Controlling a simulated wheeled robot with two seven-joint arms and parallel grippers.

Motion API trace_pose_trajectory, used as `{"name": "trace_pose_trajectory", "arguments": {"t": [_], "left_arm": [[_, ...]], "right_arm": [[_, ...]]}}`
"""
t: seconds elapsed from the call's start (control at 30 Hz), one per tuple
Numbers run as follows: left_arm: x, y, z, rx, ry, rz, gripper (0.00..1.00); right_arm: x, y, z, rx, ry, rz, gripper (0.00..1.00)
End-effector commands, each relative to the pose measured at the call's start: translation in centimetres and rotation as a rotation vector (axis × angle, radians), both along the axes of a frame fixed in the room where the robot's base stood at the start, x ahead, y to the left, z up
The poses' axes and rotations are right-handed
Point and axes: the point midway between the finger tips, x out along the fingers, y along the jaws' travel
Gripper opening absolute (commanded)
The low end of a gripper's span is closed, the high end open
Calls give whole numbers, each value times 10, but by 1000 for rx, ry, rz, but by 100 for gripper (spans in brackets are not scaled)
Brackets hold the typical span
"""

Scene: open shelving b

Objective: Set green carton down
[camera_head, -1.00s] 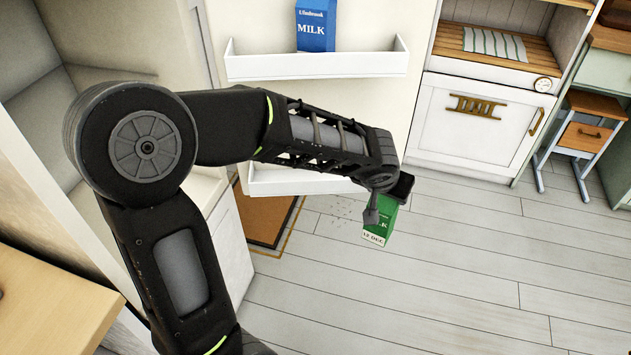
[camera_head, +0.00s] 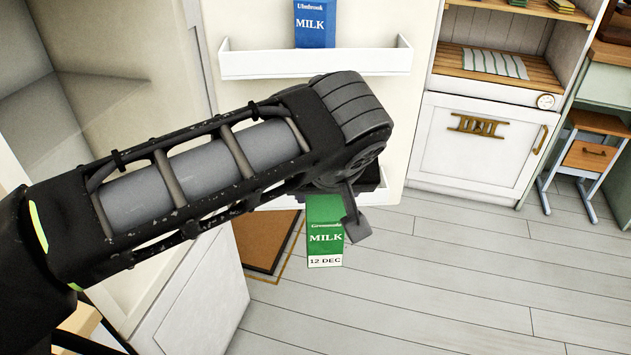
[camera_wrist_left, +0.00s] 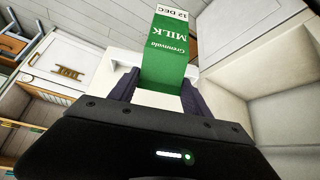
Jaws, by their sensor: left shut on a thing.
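The green milk carton (camera_head: 325,236) hangs below my left gripper (camera_head: 342,208) in the head view, in the air in front of the fridge door. Its label reads MILK and 12 DEC. In the left wrist view the carton (camera_wrist_left: 168,52) sits between the two dark fingers of the left gripper (camera_wrist_left: 160,88), which are shut on it. The wrist and forearm hide the upper part of the carton in the head view. My right gripper is not in view.
A blue milk carton (camera_head: 315,25) stands on the upper white door shelf (camera_head: 316,64). The lower door shelf is mostly hidden behind my arm. A brown mat (camera_head: 262,240) lies on the floor. A white cabinet (camera_head: 477,142) stands at the right. The floor at lower right is clear.

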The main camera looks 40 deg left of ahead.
Motion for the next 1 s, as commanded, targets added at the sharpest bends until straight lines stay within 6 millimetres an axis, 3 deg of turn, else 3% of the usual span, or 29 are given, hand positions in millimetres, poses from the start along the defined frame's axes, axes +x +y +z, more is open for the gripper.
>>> {"name": "trace_pose_trajectory", "arguments": {"t": [0.3,0.4,0.93,1.0], "left_arm": [[35,30,-26,178,-211,-1,0],[58,47,-18,184,-226,1,0],[165,134,-17,183,-225,1,0],[167,136,-40,184,-222,-2,0]], "right_arm": [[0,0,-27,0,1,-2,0],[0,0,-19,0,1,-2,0],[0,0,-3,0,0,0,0],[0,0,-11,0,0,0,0]]}}
